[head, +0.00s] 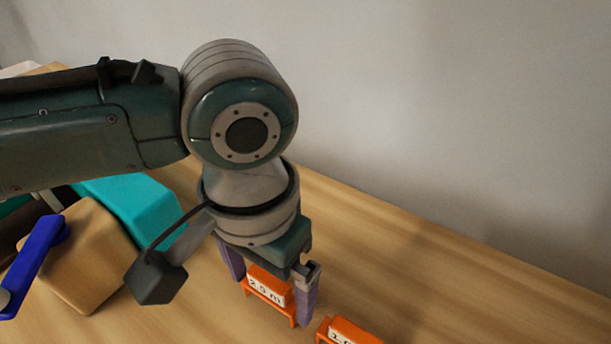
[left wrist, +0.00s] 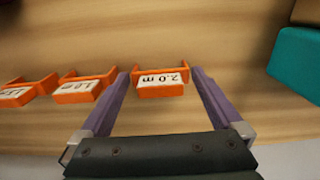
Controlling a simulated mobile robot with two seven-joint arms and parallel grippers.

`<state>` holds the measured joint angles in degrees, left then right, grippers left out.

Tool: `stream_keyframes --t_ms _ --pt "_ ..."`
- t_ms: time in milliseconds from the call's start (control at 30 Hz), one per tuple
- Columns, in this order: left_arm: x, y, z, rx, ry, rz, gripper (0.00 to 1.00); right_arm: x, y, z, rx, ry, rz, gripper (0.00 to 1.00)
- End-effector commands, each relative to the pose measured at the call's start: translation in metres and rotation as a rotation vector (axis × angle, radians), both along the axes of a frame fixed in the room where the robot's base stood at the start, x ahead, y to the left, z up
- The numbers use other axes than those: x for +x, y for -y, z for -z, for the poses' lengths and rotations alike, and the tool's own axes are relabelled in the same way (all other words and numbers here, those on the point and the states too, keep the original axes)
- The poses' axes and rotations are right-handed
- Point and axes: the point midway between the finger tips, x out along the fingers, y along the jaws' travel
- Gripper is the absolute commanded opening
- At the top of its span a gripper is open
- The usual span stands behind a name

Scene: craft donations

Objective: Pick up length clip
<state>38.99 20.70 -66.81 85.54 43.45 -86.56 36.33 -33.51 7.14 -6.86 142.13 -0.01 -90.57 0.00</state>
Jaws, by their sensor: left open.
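An orange length clip (head: 266,286) with a white label stands on the wooden table in the head view. It also shows in the left wrist view (left wrist: 161,90), where its label reads 2.0 m upside down. My left gripper (head: 270,292) points down over this clip, open, with one purple finger on each side of it. In the left wrist view the gripper (left wrist: 160,73) has a gap between each finger and the clip. A second orange clip (head: 347,331) is cut off by the bottom edge of the head view. My right gripper is not seen.
In the left wrist view, two more labelled orange clips, one nearer (left wrist: 80,90) and one farther (left wrist: 18,95), stand in a row to the left. A teal block (head: 137,212), a tan block (head: 82,258) and a blue bar (head: 36,263) lie left. The table (head: 420,270) is clear toward the wall.

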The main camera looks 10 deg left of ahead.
Motion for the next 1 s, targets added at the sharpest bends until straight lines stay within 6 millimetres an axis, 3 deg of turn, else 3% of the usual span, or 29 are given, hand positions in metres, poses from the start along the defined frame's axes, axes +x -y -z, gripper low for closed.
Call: stream_keyframes --t_ms 100,333,900,1000 --pt "0.0002 0.0001 0.0128 0.001 0.0 0.001 1.0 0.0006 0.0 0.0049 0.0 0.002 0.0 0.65" --pt "0.0004 0.0001 0.0133 0.0 0.001 0.001 1.0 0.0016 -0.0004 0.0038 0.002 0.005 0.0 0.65" --pt "0.0004 0.0002 0.0129 -0.001 0.002 0.001 0.37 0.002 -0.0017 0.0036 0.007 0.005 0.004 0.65" --pt "0.0005 0.0003 0.0128 -0.001 0.002 0.001 0.37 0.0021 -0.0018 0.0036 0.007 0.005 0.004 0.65"
